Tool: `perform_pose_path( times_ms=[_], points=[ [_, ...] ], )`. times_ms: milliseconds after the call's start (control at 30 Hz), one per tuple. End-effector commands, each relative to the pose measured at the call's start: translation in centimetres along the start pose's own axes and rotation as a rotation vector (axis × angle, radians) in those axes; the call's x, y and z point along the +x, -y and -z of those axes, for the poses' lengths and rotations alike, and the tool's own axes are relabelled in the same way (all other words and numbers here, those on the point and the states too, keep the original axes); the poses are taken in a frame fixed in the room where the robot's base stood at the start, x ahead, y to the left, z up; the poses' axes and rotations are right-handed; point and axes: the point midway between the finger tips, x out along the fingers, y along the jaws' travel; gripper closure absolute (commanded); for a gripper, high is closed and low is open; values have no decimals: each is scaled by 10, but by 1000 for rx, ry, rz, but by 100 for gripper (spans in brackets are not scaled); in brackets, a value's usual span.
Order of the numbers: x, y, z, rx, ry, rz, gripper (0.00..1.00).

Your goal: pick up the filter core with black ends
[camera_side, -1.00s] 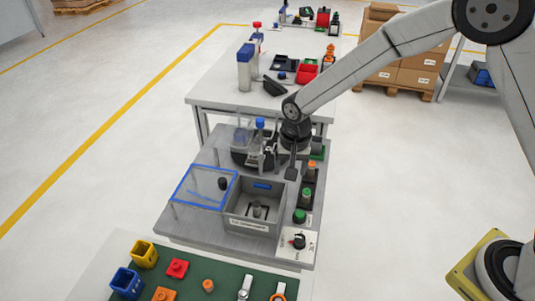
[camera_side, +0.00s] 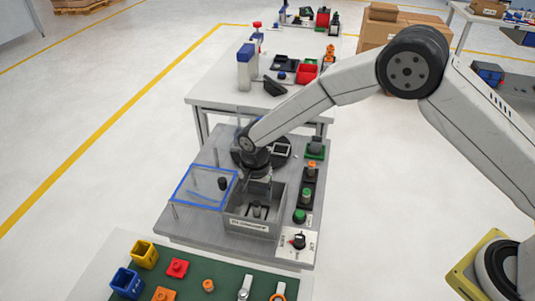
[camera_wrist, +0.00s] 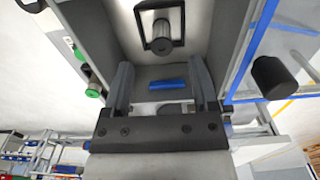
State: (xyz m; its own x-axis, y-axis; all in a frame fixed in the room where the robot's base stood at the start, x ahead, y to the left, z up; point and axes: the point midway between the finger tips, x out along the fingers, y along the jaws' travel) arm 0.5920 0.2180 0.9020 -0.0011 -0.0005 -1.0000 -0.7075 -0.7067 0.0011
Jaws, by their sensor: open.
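The filter core (camera_side: 257,210), a small grey cylinder, stands upright inside the grey open bin (camera_side: 249,224). It also shows in the wrist view (camera_wrist: 162,36), near the top, with a dark square frame around it; its end colours are hard to make out. My gripper (camera_side: 259,188) is over the back part of the bin, above the core. In the wrist view my two fingers (camera_wrist: 161,68) are spread apart with nothing between them. The blue bar (camera_wrist: 168,85) on the bin's wall shows behind the gap.
A blue-framed clear panel (camera_side: 203,187) and a black cylinder (camera_side: 222,184) stand left of the bin. Buttons (camera_side: 300,216) and a rotary switch (camera_side: 298,241) line the right side. A dark round plate (camera_side: 278,150) lies behind the bin. Coloured parts sit on the green mat (camera_side: 228,288) in front.

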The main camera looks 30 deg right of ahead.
Motion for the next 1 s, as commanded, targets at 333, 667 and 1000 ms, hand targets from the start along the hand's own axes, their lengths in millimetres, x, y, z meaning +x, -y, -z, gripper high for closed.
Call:
perform_pose_path(
  times_ms=[333,667,1000],
  points=[
    [8,0,0,0,0,1,24],
    [38,2,0,-1,0,0,24],
    [58,2,1,-1,-1,3,24]
  ],
)
